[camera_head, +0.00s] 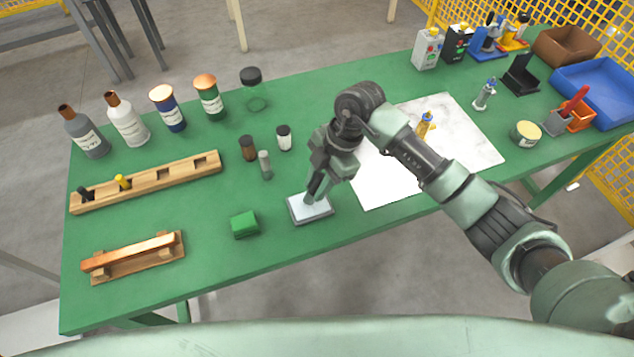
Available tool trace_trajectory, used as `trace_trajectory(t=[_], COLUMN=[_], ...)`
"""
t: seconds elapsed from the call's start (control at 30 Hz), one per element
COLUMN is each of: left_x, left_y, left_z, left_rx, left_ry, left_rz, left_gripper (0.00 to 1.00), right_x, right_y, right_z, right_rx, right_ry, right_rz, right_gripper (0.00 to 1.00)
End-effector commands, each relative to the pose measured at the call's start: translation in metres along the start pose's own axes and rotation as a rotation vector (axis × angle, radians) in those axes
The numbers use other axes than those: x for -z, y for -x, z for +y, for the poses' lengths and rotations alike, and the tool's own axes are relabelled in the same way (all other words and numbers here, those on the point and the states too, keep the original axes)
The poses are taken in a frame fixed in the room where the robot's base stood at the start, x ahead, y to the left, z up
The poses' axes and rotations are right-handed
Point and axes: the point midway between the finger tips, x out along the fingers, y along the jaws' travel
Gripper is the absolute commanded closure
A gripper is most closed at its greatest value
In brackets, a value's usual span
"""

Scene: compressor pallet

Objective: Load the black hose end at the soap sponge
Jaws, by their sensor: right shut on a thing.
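My right gripper (316,188) reaches down over a pale grey-blue pad in a shallow tray (322,213), which I take for the soap sponge. It is shut on a slim dark piece (311,192), apparently the black hose end, whose lower end is at or just above the pad. Contact cannot be told. The fingers hide most of the piece. My left gripper is not in view.
A wooden rack (145,184) holds a black and a yellow piece. A green block (244,224) lies left of the tray. Small jars (284,138) stand behind. A white marbled sheet (470,150) lies right. The table's front centre is clear.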

Motion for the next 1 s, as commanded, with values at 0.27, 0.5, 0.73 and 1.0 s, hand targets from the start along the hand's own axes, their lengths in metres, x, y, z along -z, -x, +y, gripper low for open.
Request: trace_trajectory(t=[0.27, 0.5, 0.73, 1.0], left_x=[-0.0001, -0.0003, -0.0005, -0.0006], left_y=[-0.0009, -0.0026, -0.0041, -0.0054], left_z=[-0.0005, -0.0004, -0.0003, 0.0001], left_rx=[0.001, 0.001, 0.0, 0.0], left_ry=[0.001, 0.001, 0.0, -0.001], left_rz=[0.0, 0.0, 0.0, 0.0], left_gripper=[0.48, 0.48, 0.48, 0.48], right_x=[-0.0006, -0.0017, -0.0026, -0.0034], right_y=[-0.0013, -0.0042, -0.0069, -0.0093], right_z=[-0.0001, -0.0004, -0.0006, -0.0007], right_rx=[0.0, 0.0, 0.0, 0.0], right_ry=[0.0, 0.0, 0.0, 0.0], right_rz=[0.0, 0.0, 0.0, 0.0], right_gripper=[1.0, 1.0, 1.0, 1.0])
